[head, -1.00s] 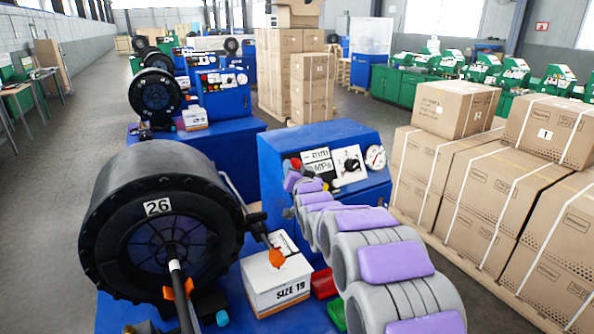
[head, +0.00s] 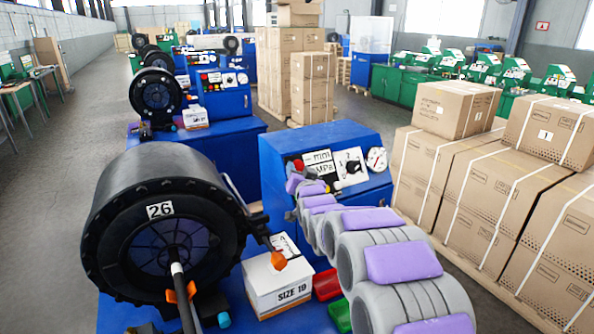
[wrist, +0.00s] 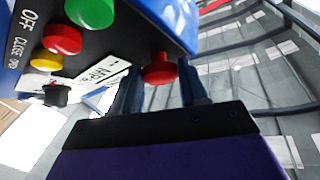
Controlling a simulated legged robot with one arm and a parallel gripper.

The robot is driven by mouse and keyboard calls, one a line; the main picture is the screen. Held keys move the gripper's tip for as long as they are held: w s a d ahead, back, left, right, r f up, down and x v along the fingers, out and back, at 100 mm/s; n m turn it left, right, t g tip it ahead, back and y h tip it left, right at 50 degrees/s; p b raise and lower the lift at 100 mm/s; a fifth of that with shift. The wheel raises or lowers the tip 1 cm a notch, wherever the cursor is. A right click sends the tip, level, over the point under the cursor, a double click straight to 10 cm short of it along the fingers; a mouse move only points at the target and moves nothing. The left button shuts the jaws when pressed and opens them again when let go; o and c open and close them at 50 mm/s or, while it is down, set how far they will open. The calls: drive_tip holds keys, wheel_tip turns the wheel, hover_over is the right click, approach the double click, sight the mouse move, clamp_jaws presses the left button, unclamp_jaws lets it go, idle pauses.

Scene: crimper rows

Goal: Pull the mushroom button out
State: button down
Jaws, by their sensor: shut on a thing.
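The red mushroom button (wrist: 159,69) sticks out from the edge of the blue control box in the wrist view. My gripper (wrist: 158,82) has a finger on either side of it and is shut on it. The button's stem and the exact contact are partly hidden. In the head view my grey and purple arm reaches to the left end of the blue control box (head: 335,140), where my gripper (head: 293,184) is small and hard to make out.
Beside it on the panel are another red button (wrist: 62,38), a green button (wrist: 90,12), a yellow button (wrist: 46,60) and a black knob (wrist: 55,95). A large black crimper head (head: 165,235) and a SIZE 19 box (head: 278,284) stand left of my arm; cartons (head: 480,190) stand right.

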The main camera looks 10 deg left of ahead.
drive_tip(key=c, duration=0.9)
unclamp_jaws()
drive_tip(key=shift+s+r, duration=0.1)
drive_tip(key=shift+s, duration=0.05)
drive_tip(key=shift+o, duration=0.3)
drive_tip(key=shift+d, duration=0.15)
drive_tip(key=shift+s+d+r, duration=0.1)
drive_tip(key=shift+s, duration=0.45)
drive_tip(key=p+v, duration=0.2)
drive_tip(key=v, duration=1.4)
drive_tip(key=shift+p, duration=0.4)
